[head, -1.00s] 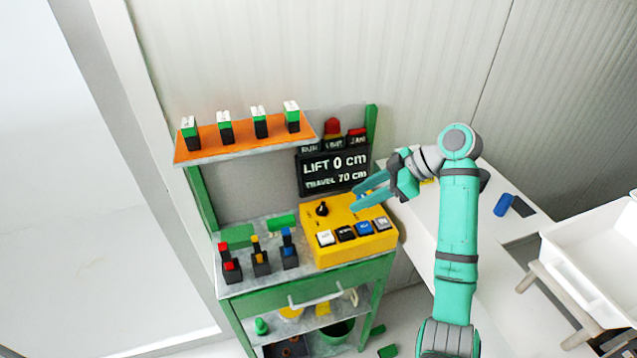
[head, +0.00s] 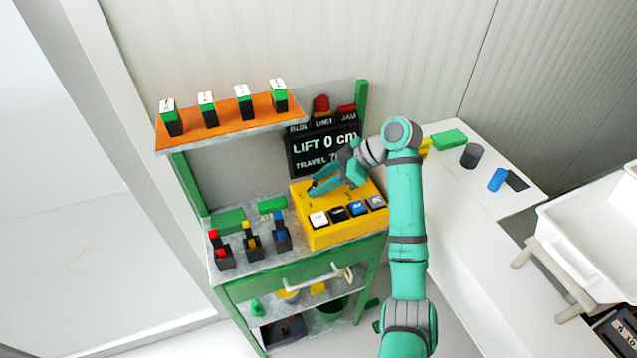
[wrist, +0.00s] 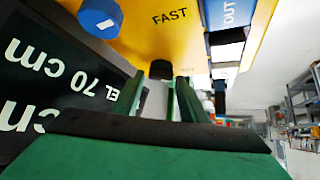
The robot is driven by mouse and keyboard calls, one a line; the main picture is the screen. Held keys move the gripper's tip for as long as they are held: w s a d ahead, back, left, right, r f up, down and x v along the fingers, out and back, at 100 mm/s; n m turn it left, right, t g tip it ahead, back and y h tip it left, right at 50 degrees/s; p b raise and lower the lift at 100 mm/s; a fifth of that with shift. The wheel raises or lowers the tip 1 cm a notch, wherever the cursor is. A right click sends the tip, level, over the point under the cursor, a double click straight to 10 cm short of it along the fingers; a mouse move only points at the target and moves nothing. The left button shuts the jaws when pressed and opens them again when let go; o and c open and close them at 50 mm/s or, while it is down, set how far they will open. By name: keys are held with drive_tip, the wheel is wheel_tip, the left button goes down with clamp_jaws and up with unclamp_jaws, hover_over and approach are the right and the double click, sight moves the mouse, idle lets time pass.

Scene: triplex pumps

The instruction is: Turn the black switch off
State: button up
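The yellow control box (head: 320,238) stands on the bench. In the head view my gripper (head: 315,188) is over its back left part, pointing left, and hides the knobs there. In the wrist view a small dark part (wrist: 160,70), possibly the black switch, shows on the yellow panel just beyond my fingertips (wrist: 159,82). The fingers are apart with a gap between them; I cannot tell whether they touch it. A blue knob (wrist: 100,17) with a white mark is nearby, beside the word FAST. A black button (head: 339,214) sits in the front row.
The dark display (head: 305,147) reading LIFT 0 cm stands close behind the box. Front-row buttons include white (head: 318,219), blue (head: 357,208) and grey (head: 375,202). Three levers (head: 251,242) stand left of the box. An orange shelf (head: 230,128) is above.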

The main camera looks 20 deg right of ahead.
drive_tip(key=shift+w+a+f, duration=0.1)
drive_tip(key=shift+a+f, duration=0.15)
drive_tip(key=shift+c, duration=0.6)
drive_tip(key=c, duration=0.6)
drive_tip(key=shift+c, duration=0.2)
drive_tip(key=shift+m, duration=0.3)
drive_tip(key=shift+s+m+t+h, duration=0.2)
drive_tip(key=shift+m+t+h, duration=0.2)
drive_tip(key=shift+m+t, duration=0.1)
drive_tip(key=m+t+h, duration=0.1)
drive_tip(key=m, duration=0.1)
drive_tip(key=m+t+h, duration=0.1)
drive_tip(key=m, duration=0.1)
drive_tip(key=shift+s+a, duration=0.15)
drive_tip(key=shift+a, duration=0.05)
drive_tip(key=m+h, duration=0.1)
drive_tip(key=m, duration=0.1)
drive_tip(key=m+t+h, duration=0.1)
drive_tip(key=m+h, duration=0.2)
drive_tip(key=m, duration=0.1)
drive_tip(key=shift+s+a+t+h, duration=0.1)
drive_tip(key=shift+a+t+h, duration=0.15)
drive_tip(key=shift+t+h, duration=0.15)
drive_tip(key=shift+m, duration=0.3)
